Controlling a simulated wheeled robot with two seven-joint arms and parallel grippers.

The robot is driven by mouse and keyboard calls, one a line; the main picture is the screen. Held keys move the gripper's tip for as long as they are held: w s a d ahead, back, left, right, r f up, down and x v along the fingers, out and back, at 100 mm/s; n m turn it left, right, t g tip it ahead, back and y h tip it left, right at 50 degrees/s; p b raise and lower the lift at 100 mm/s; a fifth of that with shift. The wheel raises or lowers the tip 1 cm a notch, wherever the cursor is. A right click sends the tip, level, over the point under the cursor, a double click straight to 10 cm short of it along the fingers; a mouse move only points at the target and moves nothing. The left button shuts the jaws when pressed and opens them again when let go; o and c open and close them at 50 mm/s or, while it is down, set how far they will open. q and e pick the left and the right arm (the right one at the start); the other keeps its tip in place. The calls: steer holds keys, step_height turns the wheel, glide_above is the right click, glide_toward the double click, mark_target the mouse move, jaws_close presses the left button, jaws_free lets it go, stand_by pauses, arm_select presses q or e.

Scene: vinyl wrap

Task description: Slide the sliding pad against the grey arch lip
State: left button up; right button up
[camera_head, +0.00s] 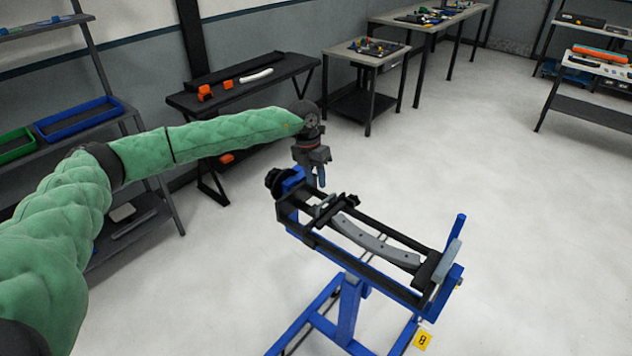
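A curved grey arch lip (375,241) lies lengthwise on a blue and black stand (350,305). A small black clamp-like piece (333,208) sits across the rails at the arch's left end, close to it; it may be the sliding pad. Another dark block with a light grey plate (447,262) is at the stand's right end. I cannot tell for sure which is the sliding pad. My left gripper (316,182) points down just above and behind the stand's left end, apart from the arch. Its fingers look close together and empty, but their opening is unclear. My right gripper is out of view.
A black knob (274,180) sticks out at the stand's left end, near my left gripper. A blue post (455,232) rises at its right end. A dark bench (240,90) with orange items stands behind. A shelf with bins is at left. The floor on the right is clear.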

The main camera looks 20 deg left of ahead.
arm_select(q)
steer(key=r, duration=0.4)
steer(key=shift+w+a+p, duration=0.1)
steer(key=shift+a+p, duration=0.2)
steer(key=shift+p, duration=0.05)
steer(key=shift+b, duration=0.35)
stand_by(0.5)
